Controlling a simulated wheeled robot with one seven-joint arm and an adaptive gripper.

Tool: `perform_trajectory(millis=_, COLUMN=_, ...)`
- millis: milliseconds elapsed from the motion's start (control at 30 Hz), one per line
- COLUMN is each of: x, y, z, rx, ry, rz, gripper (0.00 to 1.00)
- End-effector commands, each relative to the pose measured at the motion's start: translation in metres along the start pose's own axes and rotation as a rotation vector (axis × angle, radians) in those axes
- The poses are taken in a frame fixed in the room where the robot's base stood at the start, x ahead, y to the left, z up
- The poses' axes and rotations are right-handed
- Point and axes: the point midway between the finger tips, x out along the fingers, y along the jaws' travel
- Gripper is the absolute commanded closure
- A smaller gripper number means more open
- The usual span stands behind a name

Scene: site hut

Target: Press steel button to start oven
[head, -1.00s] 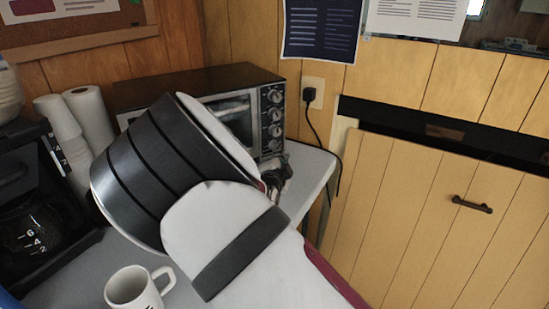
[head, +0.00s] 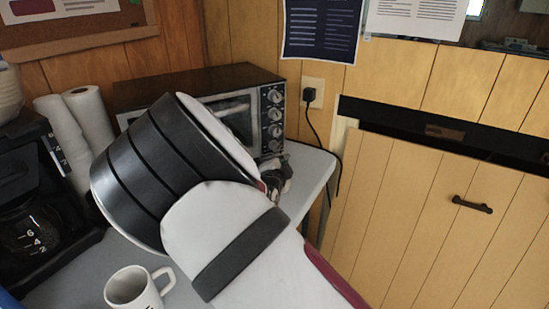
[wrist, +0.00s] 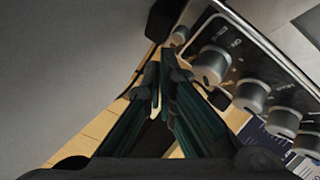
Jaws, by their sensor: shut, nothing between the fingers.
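The toaster oven (head: 190,82) stands at the back of the counter, with a column of round knobs (head: 274,114) on its right-hand panel. In the wrist view the panel (wrist: 235,45) runs diagonally at the upper right with several knobs (wrist: 252,96). A small pale round piece (wrist: 180,36), possibly the steel button, sits at the panel's end just beyond the fingertips. My gripper (wrist: 162,72) is shut and empty, close to the panel; contact cannot be told. In the head view my gripper (head: 280,182) is partly hidden behind my arm, below the knobs.
A white mug (head: 136,289) stands at the counter's front. A coffee maker (head: 35,215) and paper rolls (head: 90,120) are on the left. A black cord (head: 325,137) hangs from a wall outlet (head: 312,93) to the oven's right. The counter's right edge is near my gripper.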

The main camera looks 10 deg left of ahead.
Motion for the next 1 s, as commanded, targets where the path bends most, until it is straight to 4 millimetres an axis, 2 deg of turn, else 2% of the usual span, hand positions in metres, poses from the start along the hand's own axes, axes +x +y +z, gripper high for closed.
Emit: perform_trajectory(millis=1000, x=0.0082, y=-0.0063, z=0.0059, rx=0.0, ry=0.0, rz=0.0, gripper=1.0)
